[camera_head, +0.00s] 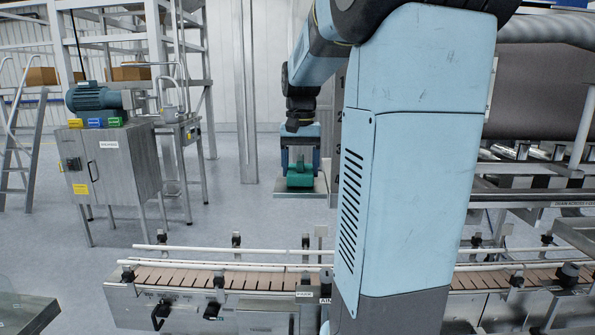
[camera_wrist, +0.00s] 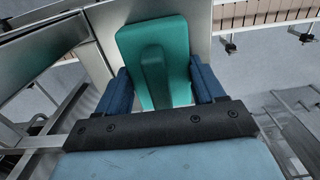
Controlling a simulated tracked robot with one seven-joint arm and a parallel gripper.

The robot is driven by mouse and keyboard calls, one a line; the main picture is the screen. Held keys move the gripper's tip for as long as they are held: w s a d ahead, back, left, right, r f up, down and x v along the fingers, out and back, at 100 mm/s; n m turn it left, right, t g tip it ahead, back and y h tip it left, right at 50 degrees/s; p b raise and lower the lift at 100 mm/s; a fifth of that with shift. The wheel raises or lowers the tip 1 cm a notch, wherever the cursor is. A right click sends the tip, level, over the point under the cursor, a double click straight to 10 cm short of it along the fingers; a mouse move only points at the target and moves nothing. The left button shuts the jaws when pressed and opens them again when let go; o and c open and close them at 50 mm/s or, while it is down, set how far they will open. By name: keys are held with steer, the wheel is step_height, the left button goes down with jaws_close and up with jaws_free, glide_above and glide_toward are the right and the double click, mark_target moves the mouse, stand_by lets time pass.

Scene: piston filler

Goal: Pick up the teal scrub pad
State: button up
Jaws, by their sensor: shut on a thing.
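The teal scrub pad (camera_wrist: 178,50) is between the two blue fingers of my gripper (camera_wrist: 163,88) in the wrist view. It has a flat block with a raised ridge along its middle. In the head view the teal pad (camera_head: 300,177) shows at the end of my arm, and my gripper (camera_head: 300,165) is shut on it. A grey metal plate (camera_head: 309,194) shows behind and below the pad; I cannot tell whether the pad touches it.
A conveyor with brown slats (camera_head: 190,277) and rails crosses the front. A steel cabinet (camera_head: 112,165) at the left carries a teal motor (camera_head: 95,97) and yellow, blue and green blocks (camera_head: 94,122). Grey floor (camera_head: 215,205) lies open between cabinet and conveyor.

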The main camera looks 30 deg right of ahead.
mark_target(301, 157)
step_height(301, 157, up, 18)
stand_by(0.4)
steer(key=shift+f, duration=0.1)
